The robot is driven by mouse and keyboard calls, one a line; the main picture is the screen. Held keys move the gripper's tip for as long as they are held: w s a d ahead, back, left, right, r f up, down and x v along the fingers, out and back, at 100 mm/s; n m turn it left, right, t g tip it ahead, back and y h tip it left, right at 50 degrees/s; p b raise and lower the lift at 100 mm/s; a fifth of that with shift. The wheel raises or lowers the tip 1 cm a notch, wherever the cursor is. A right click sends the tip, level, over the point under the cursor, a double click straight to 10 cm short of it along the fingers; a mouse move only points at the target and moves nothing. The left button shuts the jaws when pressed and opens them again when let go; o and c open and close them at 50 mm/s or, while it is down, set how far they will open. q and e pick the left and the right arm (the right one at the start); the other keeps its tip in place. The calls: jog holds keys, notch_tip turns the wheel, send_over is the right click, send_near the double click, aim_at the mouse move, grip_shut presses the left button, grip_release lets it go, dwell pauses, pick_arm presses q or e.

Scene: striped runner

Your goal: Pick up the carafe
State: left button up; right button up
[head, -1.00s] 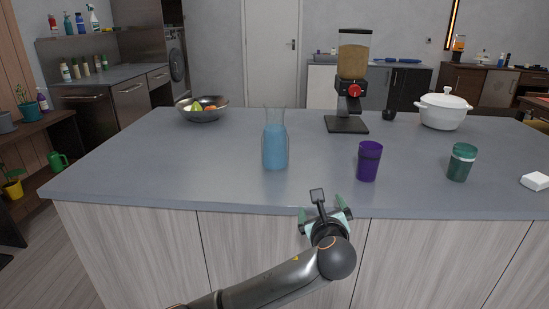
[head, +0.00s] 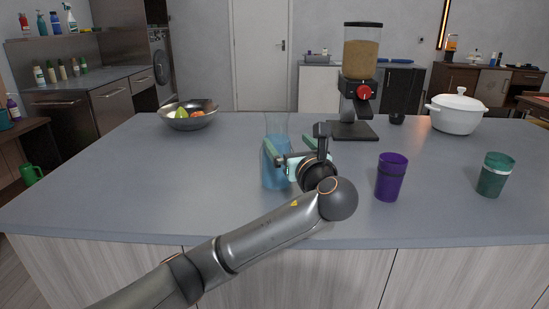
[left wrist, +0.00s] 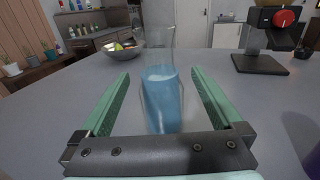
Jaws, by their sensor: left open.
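The carafe (head: 271,178) is clear glass with blue liquid in its lower part and stands upright on the grey counter. My left gripper (head: 277,147) is at the carafe, and its wrist hides part of the carafe's right side in the head view. In the left wrist view the carafe (left wrist: 163,95) stands between the two green fingers of my left gripper (left wrist: 160,80). The fingers are open, with a visible gap on each side of the glass. My right gripper is not in view.
A purple cup (head: 390,177) and a green jar (head: 495,175) stand to the right on the counter (head: 120,190). A dispenser (head: 357,85) and a white pot (head: 457,112) stand behind. A fruit bowl (head: 188,115) is at the back left. The counter's left side is clear.

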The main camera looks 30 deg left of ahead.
aim_at(281, 134)
pick_arm(q)
jog(key=x, duration=0.5)
jog(key=shift+a+b, duration=0.2)
jog(key=shift+b, duration=0.1)
jog(key=b+x, duration=0.1)
jog(key=x, duration=0.4)
jog(key=shift+s, duration=0.15)
jog(key=shift+w+a, duration=0.3)
jog(key=shift+a, duration=0.05)
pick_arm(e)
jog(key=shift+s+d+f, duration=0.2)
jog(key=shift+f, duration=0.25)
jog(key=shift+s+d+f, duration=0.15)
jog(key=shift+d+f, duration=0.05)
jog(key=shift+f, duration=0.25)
pick_arm(q)
jog(key=c, duration=1.5)
grip_shut()
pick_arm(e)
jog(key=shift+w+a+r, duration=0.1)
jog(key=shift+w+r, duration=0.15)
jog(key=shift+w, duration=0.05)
pick_arm(q)
jog(key=shift+r, duration=0.2)
